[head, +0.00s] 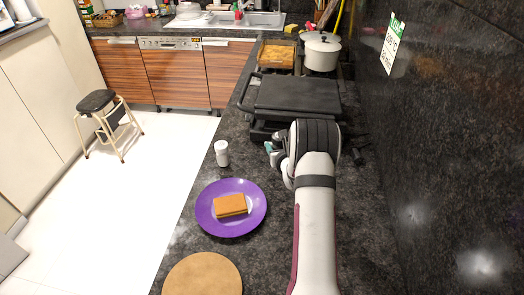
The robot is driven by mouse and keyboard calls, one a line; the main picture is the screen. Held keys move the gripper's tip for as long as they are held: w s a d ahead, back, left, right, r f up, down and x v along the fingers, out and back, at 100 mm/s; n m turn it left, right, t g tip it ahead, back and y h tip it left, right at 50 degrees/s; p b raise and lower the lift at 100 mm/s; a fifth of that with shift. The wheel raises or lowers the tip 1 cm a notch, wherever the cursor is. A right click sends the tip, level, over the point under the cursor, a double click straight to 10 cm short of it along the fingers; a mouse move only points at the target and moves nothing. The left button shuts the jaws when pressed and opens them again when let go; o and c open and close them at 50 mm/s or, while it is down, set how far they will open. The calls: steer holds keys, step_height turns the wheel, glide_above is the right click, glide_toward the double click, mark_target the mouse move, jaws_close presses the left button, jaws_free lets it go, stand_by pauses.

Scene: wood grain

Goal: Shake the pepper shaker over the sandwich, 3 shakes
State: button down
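A small white shaker (222,153) stands upright on the dark counter, just beyond the plate; I take it for the pepper shaker. The sandwich (230,205) is a brown, block-like piece lying on the pale centre of a purple plate (203,212). My gripper (270,148) is at the end of my arm, to the right of the shaker and apart from it. It is small and partly hidden by my wrist, so its opening does not show. Nothing clearly shows in it.
A round wooden board (203,277) lies in front of the plate. A black grill (296,95) stands beyond my arm, with a white lidded pot (321,52) and a tray of food (276,55) behind it. The dark wall (440,150) closes the right side. The counter's left edge is near the shaker.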

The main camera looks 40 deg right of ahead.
steer(key=s+d+r, duration=0.2)
steer(key=s+r, duration=0.2)
steer(key=shift+r, duration=0.35)
stand_by(0.5)
steer(key=shift+r, duration=1.25)
step_height(320, 180, up, 2)
steer(key=shift+r, duration=0.25)
